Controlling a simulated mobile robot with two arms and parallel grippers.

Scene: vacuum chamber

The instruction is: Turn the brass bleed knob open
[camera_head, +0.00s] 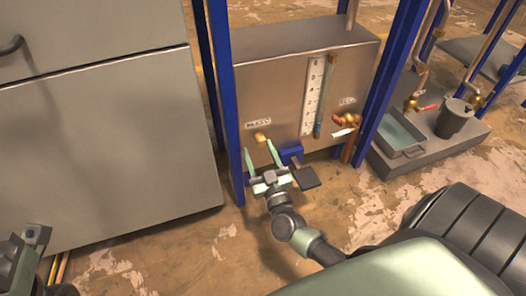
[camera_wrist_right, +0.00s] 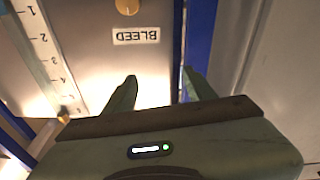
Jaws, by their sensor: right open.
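The brass bleed knob (camera_head: 260,137) is on the front of the grey metal cabinet (camera_head: 283,93), below a small white label. In the right wrist view, the knob (camera_wrist_right: 127,6) is cut by the top edge, and the label (camera_wrist_right: 136,36) reads BLEED upside down. My right gripper (camera_head: 260,149) is open just in front of and below the knob. Its two green fingers (camera_wrist_right: 161,84) stand apart with nothing between them, and do not appear to touch the knob. Part of my left arm's end (camera_head: 30,240) shows at the lower left; its fingers cannot be made out.
A scale with a sight tube (camera_head: 319,97) is right of the knob, and an orange-red valve (camera_head: 347,120) is further right. Blue posts (camera_head: 219,100) flank the cabinet. A large grey cabinet (camera_head: 110,150) stands left. A tray (camera_head: 400,138) and pot (camera_head: 455,118) are at right.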

